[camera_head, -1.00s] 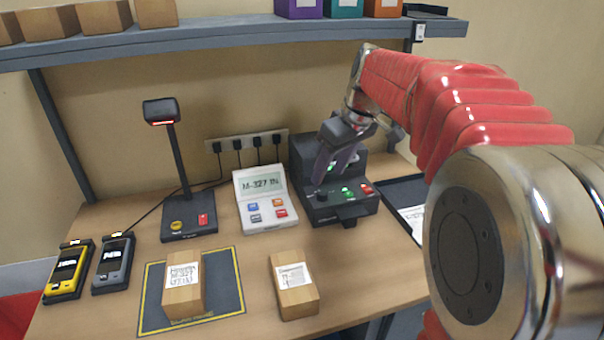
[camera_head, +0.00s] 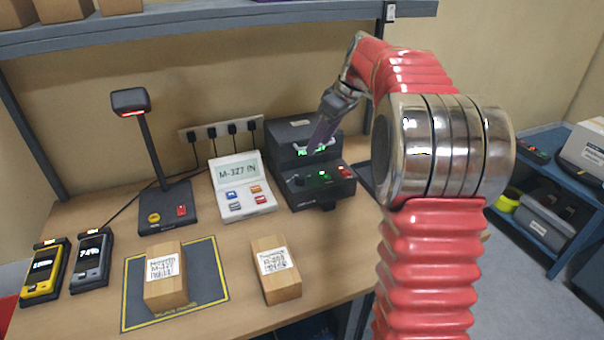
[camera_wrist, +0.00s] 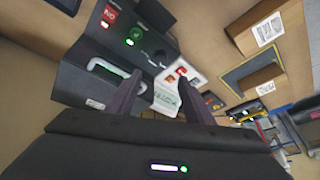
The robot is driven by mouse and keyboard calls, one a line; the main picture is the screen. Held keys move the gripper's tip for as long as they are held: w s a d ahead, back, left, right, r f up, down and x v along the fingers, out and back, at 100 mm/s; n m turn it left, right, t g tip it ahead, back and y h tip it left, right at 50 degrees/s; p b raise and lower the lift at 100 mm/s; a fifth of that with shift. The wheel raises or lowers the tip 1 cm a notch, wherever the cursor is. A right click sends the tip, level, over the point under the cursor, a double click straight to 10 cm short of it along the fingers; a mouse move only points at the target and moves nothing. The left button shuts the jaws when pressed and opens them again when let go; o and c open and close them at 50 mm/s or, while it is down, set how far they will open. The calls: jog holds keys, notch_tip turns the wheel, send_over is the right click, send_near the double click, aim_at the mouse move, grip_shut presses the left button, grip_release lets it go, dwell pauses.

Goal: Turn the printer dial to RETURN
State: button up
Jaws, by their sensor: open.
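The printer (camera_head: 295,132) is a dark box at the back of the bench, with a sloped front panel. Its dark round dial (camera_head: 299,181) sits at the left of that panel, beside a green light and a red button. In the wrist view the printer (camera_wrist: 75,85) is at the upper left and the dial (camera_wrist: 158,59) is beyond the fingers. The dial's setting is too small to read. My gripper (camera_head: 318,142) is above the printer, apart from the dial. In the wrist view my gripper (camera_wrist: 162,86) is open, with nothing between its fingers.
A white label terminal (camera_head: 240,188) reading "M-327 IN" stands left of the printer. A scanner stand (camera_head: 180,213), two handhelds and two labelled boxes (camera_head: 275,270) share the bench. A shelf (camera_head: 200,30) runs overhead. A blue rack (camera_head: 535,220) stands at the right.

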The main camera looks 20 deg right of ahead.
aim_at(300, 176)
jog(key=x, duration=1.3)
jog(key=shift+w+a+f, duration=0.1)
jog(key=shift+f, duration=0.25)
jog(key=shift+c, duration=0.6)
jog(key=c, duration=0.9)
